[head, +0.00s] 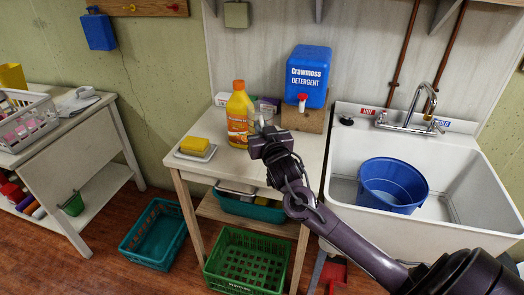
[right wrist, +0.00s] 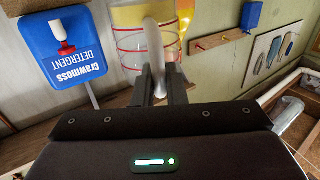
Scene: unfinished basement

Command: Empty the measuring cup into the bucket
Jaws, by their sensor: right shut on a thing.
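My right gripper (head: 266,143) is over the small white table, in front of the orange bottle. In the right wrist view its fingers (right wrist: 160,85) are shut on the pale handle of the measuring cup (right wrist: 133,42), which is clear with red lines. Yellow shows in or through the cup; I cannot tell its contents. In the head view the gripper hides most of the cup. The blue bucket (head: 373,199) stands upright in the sink basin, to the right of the gripper and apart from it. My left gripper is not in view.
The white sink (head: 454,232) has a tap (head: 420,103) behind the bucket. On the table (head: 203,168) stand the orange bottle (head: 239,108), a yellow sponge (head: 195,145) on a dish, and a blue detergent container (head: 308,77) on a wooden block. Baskets stand on the floor.

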